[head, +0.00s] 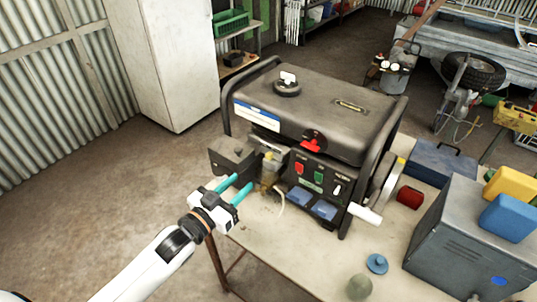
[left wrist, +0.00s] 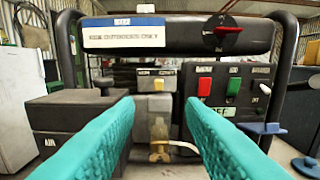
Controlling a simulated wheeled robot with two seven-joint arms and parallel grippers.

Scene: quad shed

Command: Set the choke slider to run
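The dark generator (head: 320,105) stands on a workbench (head: 270,245). What looks like the choke slider is a small yellow tab (left wrist: 158,85) on a grey block, under a label strip I cannot read clearly. It sits near the middle of the block. In the head view the yellow tab (head: 268,156) is small. My left gripper (head: 240,184) is open and empty, its teal fingers pointing at the generator's front. In the left wrist view the fingers (left wrist: 158,106) are spread on either side below the tab, apart from it. My right gripper is not in view.
A dark box marked AIR (left wrist: 70,115) lies left of the tab. A panel with red and green switches (head: 318,178) is to its right. A brass-coloured fitting with a pale hose (left wrist: 158,140) hangs below. A grey metal box (head: 465,240) stands at the bench's right.

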